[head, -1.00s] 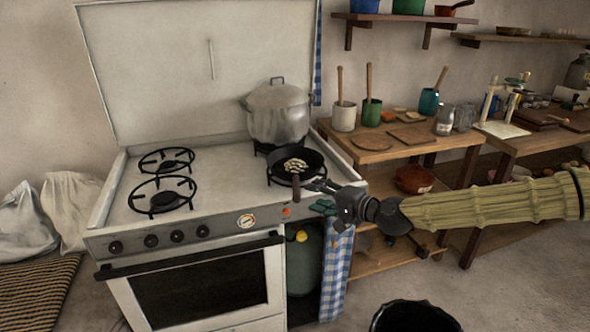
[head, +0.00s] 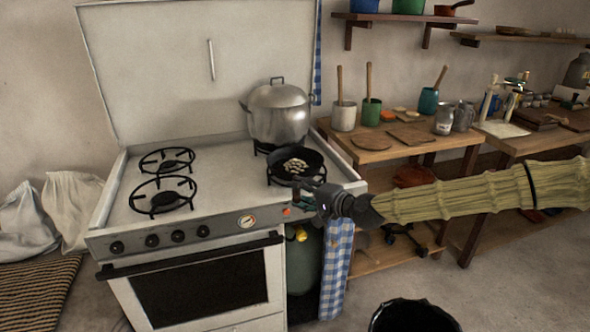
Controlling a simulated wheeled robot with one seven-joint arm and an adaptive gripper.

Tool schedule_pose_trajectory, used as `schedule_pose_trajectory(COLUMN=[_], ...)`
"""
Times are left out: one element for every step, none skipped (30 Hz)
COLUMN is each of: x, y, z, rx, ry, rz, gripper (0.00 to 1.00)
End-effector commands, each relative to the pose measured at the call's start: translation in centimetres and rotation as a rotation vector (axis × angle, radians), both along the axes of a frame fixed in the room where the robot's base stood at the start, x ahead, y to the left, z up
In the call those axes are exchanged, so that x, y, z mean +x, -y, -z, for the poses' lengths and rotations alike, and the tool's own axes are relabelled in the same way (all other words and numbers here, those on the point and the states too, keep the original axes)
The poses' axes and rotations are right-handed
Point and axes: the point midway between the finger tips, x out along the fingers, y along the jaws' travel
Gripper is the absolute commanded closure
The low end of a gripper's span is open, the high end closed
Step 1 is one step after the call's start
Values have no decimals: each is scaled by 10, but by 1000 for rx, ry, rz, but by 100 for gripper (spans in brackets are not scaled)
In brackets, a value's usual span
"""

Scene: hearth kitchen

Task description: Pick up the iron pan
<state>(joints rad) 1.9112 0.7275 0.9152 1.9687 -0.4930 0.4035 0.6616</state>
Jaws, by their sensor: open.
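The black iron pan (head: 312,158) sits on the front right burner of the stove (head: 222,199), with pale food pieces (head: 294,166) in it. The pan's handle points toward the stove's front edge and is now mostly hidden by my gripper. My gripper (head: 302,188) is open at the front right corner of the stove, around or right beside the handle. I cannot tell whether the fingers touch it.
A large metal pot (head: 279,115) stands on the burner behind the pan. The left burners (head: 163,195) are empty. A wooden table (head: 372,154) with cups and boards stands to the right. A black bin (head: 412,316) is on the floor in front.

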Motion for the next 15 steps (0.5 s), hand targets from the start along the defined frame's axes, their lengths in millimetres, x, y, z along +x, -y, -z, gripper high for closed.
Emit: schedule_pose_trajectory(x=[0,0,0,0,0,0,0,0,0,0,0,0,0,0,1], y=[0,0,0,0,0,0,0,0,0,0,0,0,0,0,0], z=[0,0,0,0,0,0,0,0,0,0,0,0,0,0,-3], rx=[0,0,0,0,0,0,0,0,0,0,0,0,0,0,0], ry=[0,0,0,0,0,0,0,0,0,0,0,0,0,0,6], rz=[0,0,0,0,0,0,0,0,0,0,0,0,0,0,1], gripper=[54,60,67,72,78,85,91,96,100,100,100,100,100,100,100])
